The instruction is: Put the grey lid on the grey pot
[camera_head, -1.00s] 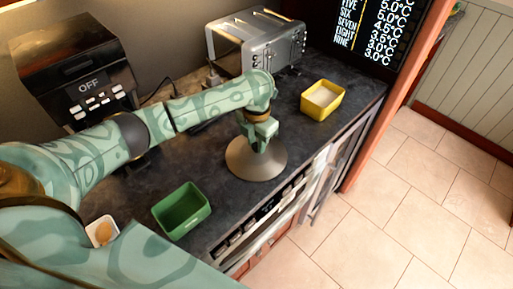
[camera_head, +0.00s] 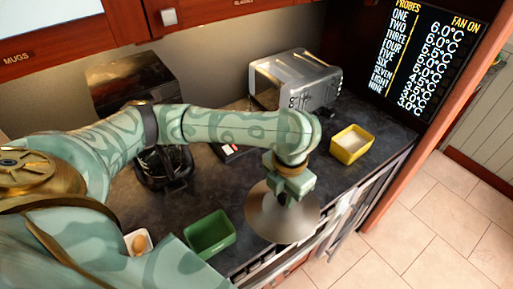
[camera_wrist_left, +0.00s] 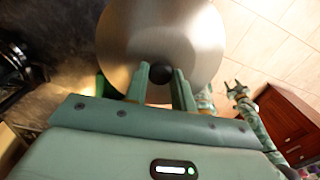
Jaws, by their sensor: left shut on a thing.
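The grey lid (camera_head: 262,218), a wide metallic disc with a dark round knob, is in my left gripper (camera_head: 287,192) near the counter's front edge. In the left wrist view, the two fingers of my left gripper (camera_wrist_left: 160,80) close on the knob, and the lid (camera_wrist_left: 190,30) fills the upper middle. I cannot make out the grey pot in either view; the lid and my arm cover part of the counter. My right gripper (camera_wrist_left: 236,90) shows small at the right of the left wrist view, its fingers apart and empty.
A green bin (camera_head: 210,235) stands left of the lid, beside a white dish with a brown item (camera_head: 138,242). A yellow container (camera_head: 351,145) and a silver toaster (camera_head: 293,82) stand farther back. A dark machine (camera_head: 130,75) is at back left. Drawer fronts run below the counter edge.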

